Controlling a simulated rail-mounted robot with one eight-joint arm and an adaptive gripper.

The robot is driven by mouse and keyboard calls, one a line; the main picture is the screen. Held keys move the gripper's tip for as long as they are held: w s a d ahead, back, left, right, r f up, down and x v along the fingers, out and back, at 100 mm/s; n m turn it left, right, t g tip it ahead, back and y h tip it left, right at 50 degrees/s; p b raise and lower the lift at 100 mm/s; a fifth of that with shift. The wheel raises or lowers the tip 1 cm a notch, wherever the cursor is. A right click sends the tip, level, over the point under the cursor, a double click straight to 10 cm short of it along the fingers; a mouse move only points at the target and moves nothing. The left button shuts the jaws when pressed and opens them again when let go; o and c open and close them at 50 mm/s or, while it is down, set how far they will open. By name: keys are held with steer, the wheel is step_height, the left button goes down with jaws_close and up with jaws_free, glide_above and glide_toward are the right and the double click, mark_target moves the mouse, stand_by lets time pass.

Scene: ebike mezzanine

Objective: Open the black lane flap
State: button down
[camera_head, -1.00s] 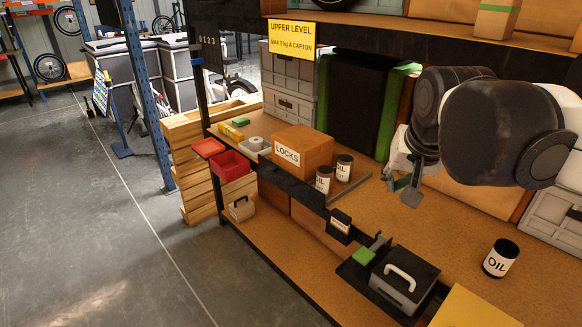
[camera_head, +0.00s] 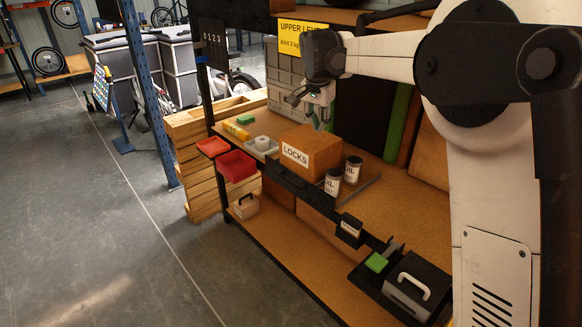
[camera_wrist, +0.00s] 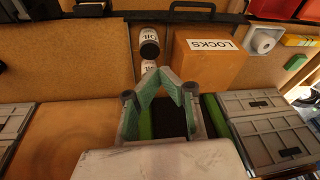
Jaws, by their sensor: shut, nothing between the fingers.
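The black lane flap (camera_head: 365,112) is a dark upright panel at the back of the shelf, beside a green strip (camera_head: 403,118). My arm hides its upper part in the head view. In the wrist view it shows as a dark patch (camera_wrist: 170,117) between green edges, partly behind my fingers. My gripper (camera_head: 320,122) is to the left of the flap in the head view, above the LOCKS carton (camera_head: 308,147). In the wrist view its fingers (camera_wrist: 170,80) are drawn together and empty. I cannot tell whether they touch anything.
Two OIL cans (camera_head: 342,176) stand right of the carton, near a thin rod. Red bins (camera_head: 235,166) and grey crates (camera_wrist: 266,103) flank the area.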

steer(key=w+a+f+m, duration=0.1)
steer(key=w+a+f, duration=0.4)
steer(key=w, duration=0.1)
steer(key=m+g, duration=0.1)
glide_above(290, 174)
steer(key=s+d, duration=0.2)
steer(key=s, duration=0.1)
step_height(290, 174, down, 16)
steer(key=shift+h, duration=0.4)
steer(key=shift+s+a+f+p, duration=0.3)
steer(key=shift+a+f, duration=0.2)
steer(key=shift+f, duration=0.35)
steer(key=shift+s+a+f+p, duration=0.15)
steer(key=shift+s+a+f, duration=0.15)
steer(key=shift+a+f, duration=0.35)
steer(key=shift+d+f, duration=0.2)
steer(key=shift+f, duration=0.05)
